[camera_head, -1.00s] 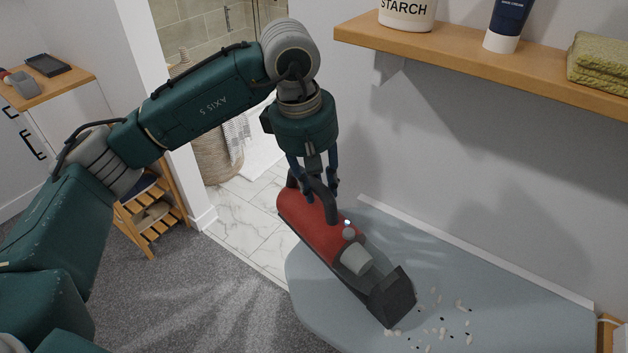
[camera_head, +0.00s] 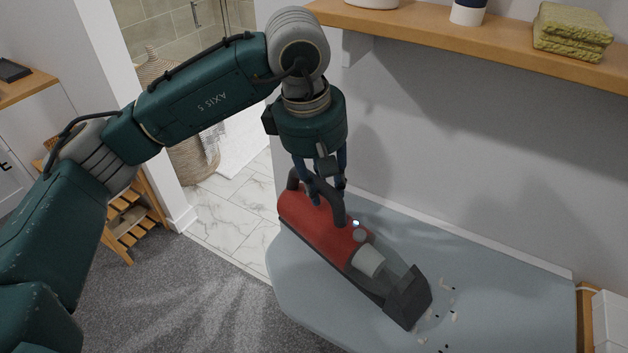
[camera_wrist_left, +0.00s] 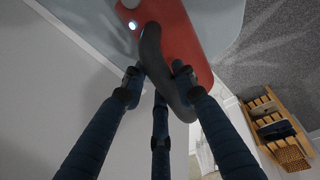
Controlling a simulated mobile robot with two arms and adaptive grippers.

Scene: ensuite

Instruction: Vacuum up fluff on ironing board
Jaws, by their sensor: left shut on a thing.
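A red handheld vacuum (camera_head: 318,228) with a dark nozzle (camera_head: 407,300) is over the grey-blue ironing board (camera_head: 480,260) in the head view. My left gripper (camera_head: 326,195) is shut on its dark handle from above. The handle also shows between the fingers in the left wrist view (camera_wrist_left: 158,65), with a small light lit on the red body. The nozzle points right and down, at or just above the board; contact is hard to tell. Pale and dark bits of fluff (camera_head: 447,308) lie just right of the nozzle. My right gripper is not in view.
A wall shelf (camera_head: 480,38) with a folded green towel (camera_head: 572,30) hangs above the board. The wall runs along the board's far edge. A wooden rack (camera_head: 130,222) stands on the carpet at left. A white box (camera_head: 608,318) is at the far right.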

